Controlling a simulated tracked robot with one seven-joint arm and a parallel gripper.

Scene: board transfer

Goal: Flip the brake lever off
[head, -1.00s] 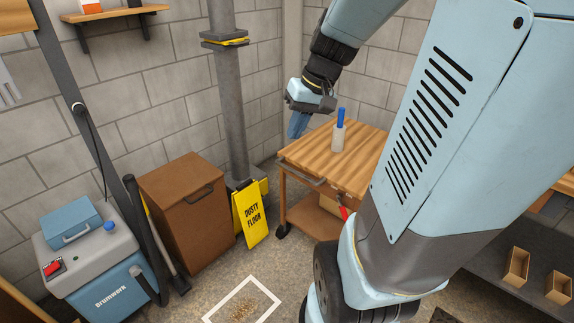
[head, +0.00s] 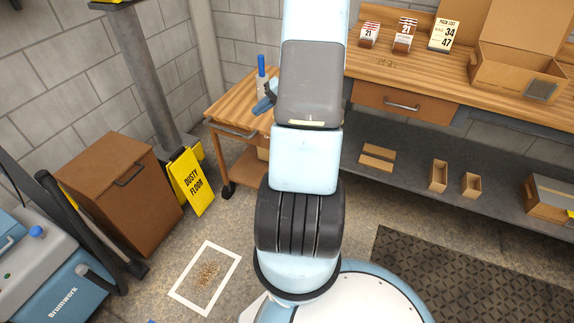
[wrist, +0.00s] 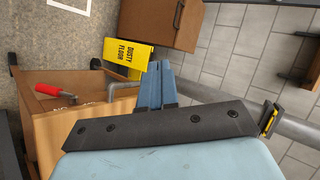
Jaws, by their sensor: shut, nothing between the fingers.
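The brake lever (wrist: 50,90) has a red grip and a metal end. In the wrist view it is at the left, by the edge of the wooden cart (wrist: 62,130). In the head view my arm hides the lever; the cart (head: 228,108) stands behind and left of the arm. My gripper (wrist: 158,66) has its blue fingers together and empty, to the right of the lever and apart from it. In the head view only a small blue part of it seems to show beside my arm, over the cart top.
A bottle with a blue top (head: 262,72) stands on the cart. A yellow floor sign (head: 190,182) and a brown cabinet (head: 110,190) stand left of it. A workbench (head: 400,72) with boxes is at the right.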

